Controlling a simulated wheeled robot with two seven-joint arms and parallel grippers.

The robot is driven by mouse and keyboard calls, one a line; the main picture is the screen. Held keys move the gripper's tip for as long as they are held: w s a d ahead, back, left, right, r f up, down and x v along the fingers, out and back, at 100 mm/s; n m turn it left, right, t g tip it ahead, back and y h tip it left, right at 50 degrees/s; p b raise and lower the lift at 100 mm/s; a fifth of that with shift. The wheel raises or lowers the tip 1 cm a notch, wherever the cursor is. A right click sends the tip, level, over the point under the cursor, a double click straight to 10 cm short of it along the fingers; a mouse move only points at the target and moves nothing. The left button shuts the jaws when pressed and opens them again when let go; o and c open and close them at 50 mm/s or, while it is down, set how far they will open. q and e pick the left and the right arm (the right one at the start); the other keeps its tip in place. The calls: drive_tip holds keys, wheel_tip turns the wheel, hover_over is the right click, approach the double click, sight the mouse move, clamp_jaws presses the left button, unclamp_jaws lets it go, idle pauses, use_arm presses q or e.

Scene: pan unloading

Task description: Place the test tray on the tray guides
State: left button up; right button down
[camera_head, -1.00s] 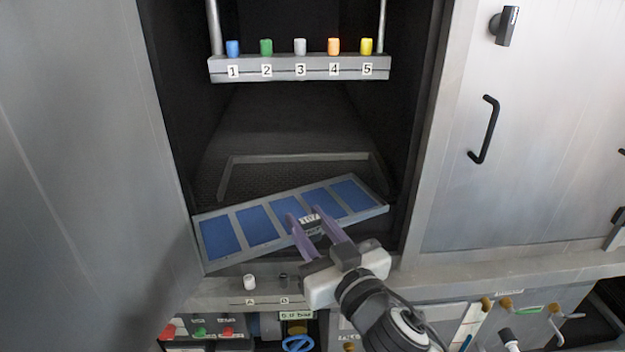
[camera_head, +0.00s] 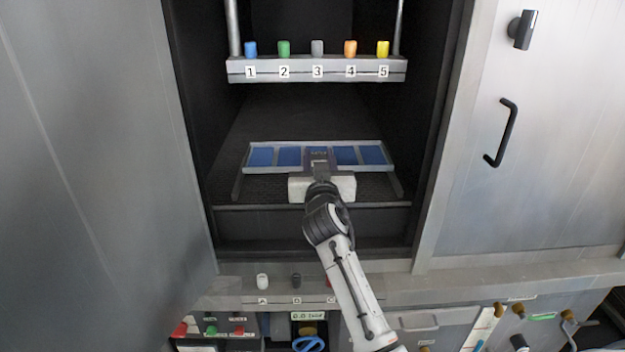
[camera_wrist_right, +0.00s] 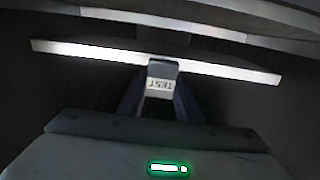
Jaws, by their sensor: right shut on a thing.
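The test tray (camera_head: 262,157) is a grey frame with several blue panels, seen inside the dark cabinet in the head view. It looks about level and square to the opening, at the far part of the grey tray guides (camera_head: 237,187). I cannot tell whether it rests on them. My right gripper (camera_head: 319,156) is shut on the tray's front handle. The right wrist view shows the handle with a TEST label (camera_wrist_right: 161,86) between the fingers, and the tray's bright front edge (camera_wrist_right: 90,53). My left gripper is not in view.
A shelf bar (camera_head: 317,70) with several coloured, numbered knobs hangs above the tray. The open door (camera_head: 90,150) stands at the left, and a closed door with a black handle (camera_head: 502,133) at the right. The cabinet's front ledge (camera_head: 235,270) lies below my arm.

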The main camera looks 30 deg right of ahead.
wheel_tip(320, 180, down, 4)
drive_tip(key=shift+f+b, duration=0.15)
drive_tip(key=shift+b, duration=0.3)
drive_tip(key=shift+f, duration=0.4)
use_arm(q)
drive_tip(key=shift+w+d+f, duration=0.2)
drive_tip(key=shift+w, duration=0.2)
use_arm(e)
drive_tip(key=shift+f, duration=0.1)
drive_tip(key=shift+f+b, duration=0.2)
drive_tip(key=shift+b, duration=0.15)
drive_tip(key=c, duration=1.3)
unclamp_jaws()
drive_tip(key=shift+a, duration=0.1)
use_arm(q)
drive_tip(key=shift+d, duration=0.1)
use_arm(e)
drive_tip(key=shift+r, duration=0.1)
